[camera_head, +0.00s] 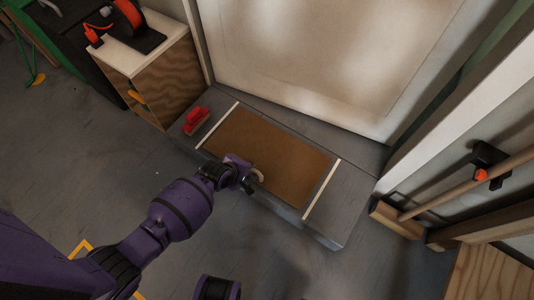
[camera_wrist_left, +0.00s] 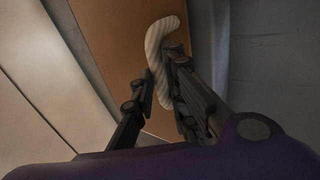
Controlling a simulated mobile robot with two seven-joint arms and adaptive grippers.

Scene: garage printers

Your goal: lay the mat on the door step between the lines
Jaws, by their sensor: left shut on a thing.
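The brown mat (camera_head: 277,145) appears flat on the grey door step (camera_head: 343,208). It lies between the left white line (camera_head: 218,125) and the right white line (camera_head: 321,190), with a narrow gap at the right line. My left gripper (camera_head: 254,179) is over the mat's front part, shut on a pale, ribbed, curved loop. In the left wrist view the loop (camera_wrist_left: 161,38) stands out against the brown mat (camera_wrist_left: 118,28), between the fingers (camera_wrist_left: 164,80). I cannot tell where the loop joins the mat.
A red object (camera_head: 195,121) sits on the step left of the left line. A pale door (camera_head: 315,55) rises behind the step. A wooden cabinet (camera_head: 155,75) stands at the left, and a wooden pole (camera_head: 465,185) is at the right. The floor before the step is mostly clear.

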